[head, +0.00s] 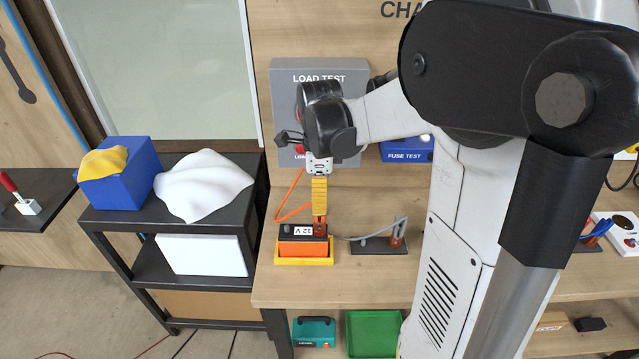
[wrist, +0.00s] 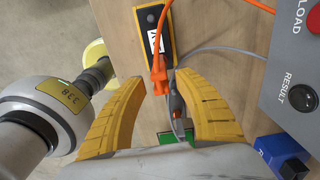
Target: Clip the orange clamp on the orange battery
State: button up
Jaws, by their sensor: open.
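The orange battery (head: 302,248), with a black top and a "12 V" label, sits in a yellow tray on the bench; its dark top (wrist: 150,20) also shows in the wrist view. The orange clamp (wrist: 158,72), on an orange cable, is at the battery's right end. In the head view the clamp (head: 320,229) stands over that end, just below my fingertips. I cannot tell whether its jaws grip the terminal. My gripper (head: 320,208) points down above it. In the wrist view its yellow fingers (wrist: 161,78) are open, one on each side of the clamp, with gaps visible.
A grey-cabled clamp (head: 397,236) stands on a black plate (head: 372,247) right of the battery. The grey LOAD TEST box (head: 345,80) is behind, the blue FUSE TEST box (head: 408,150) to its right. A black shelf (head: 185,220) stands left of the bench.

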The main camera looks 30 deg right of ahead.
notch_tip(320, 180, up, 6)
jog(key=shift+r, duration=0.25)
dwell(0.5)
